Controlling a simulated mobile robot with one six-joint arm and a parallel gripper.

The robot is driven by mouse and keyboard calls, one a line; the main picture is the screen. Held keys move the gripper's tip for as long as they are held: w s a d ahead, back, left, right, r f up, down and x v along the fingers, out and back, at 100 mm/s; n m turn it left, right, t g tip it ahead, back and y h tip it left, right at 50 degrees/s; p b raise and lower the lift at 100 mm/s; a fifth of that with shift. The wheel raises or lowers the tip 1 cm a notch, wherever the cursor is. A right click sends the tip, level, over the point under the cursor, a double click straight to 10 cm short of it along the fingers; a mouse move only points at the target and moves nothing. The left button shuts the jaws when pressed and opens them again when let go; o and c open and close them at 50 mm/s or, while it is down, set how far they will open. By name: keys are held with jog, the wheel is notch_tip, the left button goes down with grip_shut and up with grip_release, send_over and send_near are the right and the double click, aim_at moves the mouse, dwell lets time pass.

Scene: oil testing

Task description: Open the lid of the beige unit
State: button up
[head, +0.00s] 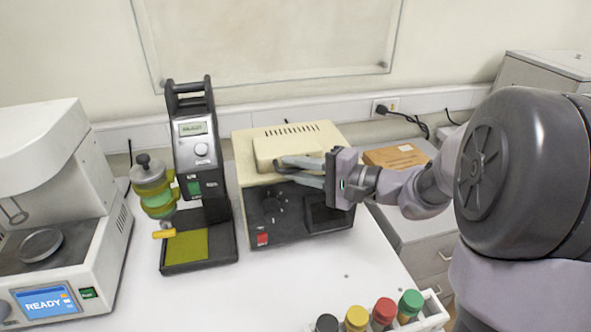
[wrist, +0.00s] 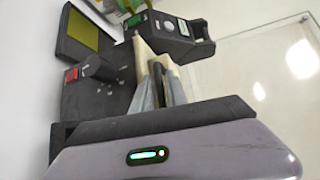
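The beige unit (head: 329,135) stands on the white bench in the head view, with a beige top and a dark front panel. Its beige lid (head: 275,147) is a raised block at the front of the top and looks down. My gripper (head: 281,165) reaches in from the right, its grey fingers at the lid's front edge. In the wrist view the fingers (wrist: 158,72) point at a beige part of the unit (wrist: 143,50), close together at the tips. Whether they grip the lid edge or only touch it is hidden.
A black instrument (head: 195,150) with a green pad stands left of the unit, near it. A white tester with a READY screen (head: 47,302) is at far left. A rack of capped bottles (head: 385,312) is at the front. The bench before the unit is clear.

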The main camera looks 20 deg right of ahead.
grip_shut()
dwell(1.4)
